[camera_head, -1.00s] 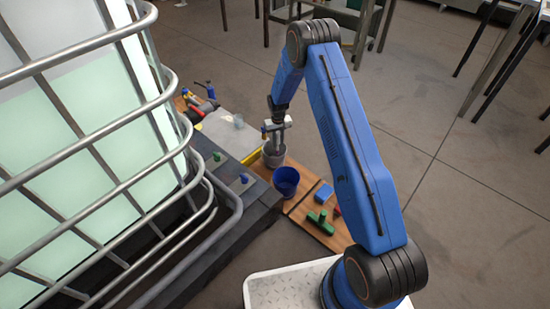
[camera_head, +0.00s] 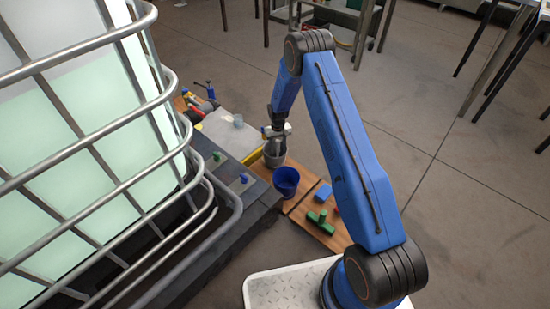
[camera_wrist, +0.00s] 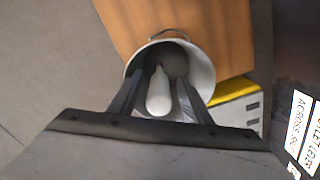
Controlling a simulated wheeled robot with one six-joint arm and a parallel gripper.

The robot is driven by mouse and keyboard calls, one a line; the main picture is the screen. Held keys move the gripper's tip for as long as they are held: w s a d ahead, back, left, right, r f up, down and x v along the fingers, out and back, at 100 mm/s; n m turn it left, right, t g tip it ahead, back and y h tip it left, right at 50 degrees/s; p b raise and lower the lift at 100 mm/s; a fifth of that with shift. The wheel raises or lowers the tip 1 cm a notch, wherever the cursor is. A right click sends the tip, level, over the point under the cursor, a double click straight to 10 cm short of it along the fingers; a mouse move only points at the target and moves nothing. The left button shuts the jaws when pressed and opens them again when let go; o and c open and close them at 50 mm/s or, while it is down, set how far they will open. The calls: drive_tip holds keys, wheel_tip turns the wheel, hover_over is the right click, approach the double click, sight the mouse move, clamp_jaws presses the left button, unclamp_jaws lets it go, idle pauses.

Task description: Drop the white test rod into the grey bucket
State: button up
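The grey bucket (camera_head: 274,156) stands on the wooden board, and my gripper (camera_head: 275,135) is right above it, tilted. In the wrist view the bucket (camera_wrist: 205,72) shows its round mouth beyond my fingers, with a thin handle at its rim. My gripper (camera_wrist: 162,78) has its fingers spread, pointing into the mouth. The white test rod (camera_wrist: 158,94) shows between the fingers, its rounded end towards the camera and its narrow end towards the bucket's inside. Dark gaps show on both sides of it. Whether it touches the bucket's bottom is hidden. The rod cannot be made out in the head view.
A blue cup (camera_head: 286,182) stands close to the bucket. A tank in a metal cage (camera_head: 85,120) fills the left. Open floor (camera_head: 440,150) lies to the right.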

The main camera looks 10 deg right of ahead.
wheel_tip(320, 180, up, 17)
drive_tip(key=shift+r, duration=0.2)
idle(0.6)
idle(0.3)
drive_tip(key=s+d+r+t, duration=0.1)
drive_tip(key=s+r, duration=0.6)
drive_tip(key=r, duration=0.4)
drive_tip(key=s+d+r, duration=0.2)
drive_tip(key=s+r, duration=0.5)
drive_tip(key=r, duration=0.4)
drive_tip(key=s+d+r+t, duration=0.1)
drive_tip(key=s+r, duration=0.6)
drive_tip(key=r, duration=0.4)
drive_tip(key=s+d+r+t, duration=0.1)
drive_tip(key=s+r, duration=0.1)
drive_tip(key=s, duration=0.9)
drive_tip(key=s+d+r+t, duration=0.1)
drive_tip(key=s+r, duration=0.1)
drive_tip(key=s, duration=1)
drive_tip(key=s+d+r+m, duration=0.1)
drive_tip(key=s+r, duration=0.2)
drive_tip(key=s, duration=0.9)
drive_tip(key=shift+s+t, duration=0.2)
drive_tip(key=shift+t, duration=0.2)
